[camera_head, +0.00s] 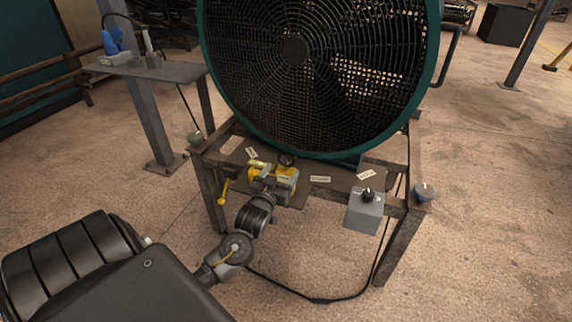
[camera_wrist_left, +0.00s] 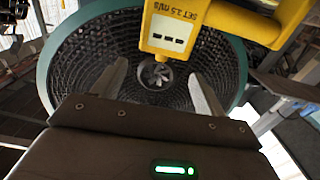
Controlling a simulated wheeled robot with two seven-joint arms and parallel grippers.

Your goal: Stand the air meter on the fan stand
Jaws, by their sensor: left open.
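The yellow air meter (camera_head: 287,174) is at the front of the fan stand's shelf in the head view, partly hidden by my left gripper (camera_head: 272,181). In the left wrist view the meter (camera_wrist_left: 212,22) fills the top, with a pale label panel and "SET" lettering. My left gripper (camera_wrist_left: 160,82) has its two fingers spread apart, with the big fan behind them. The fan stand (camera_head: 405,222) is a brown frame under the big fan. My right gripper is not in view.
The green-rimmed fan (camera_head: 315,75) rises just behind the shelf. A grey box with a black knob (camera_head: 364,213) is on the stand's front right. White labels (camera_head: 320,179) lie on the shelf. A cable (camera_head: 320,299) runs on the floor. A side table (camera_head: 170,72) stands at left.

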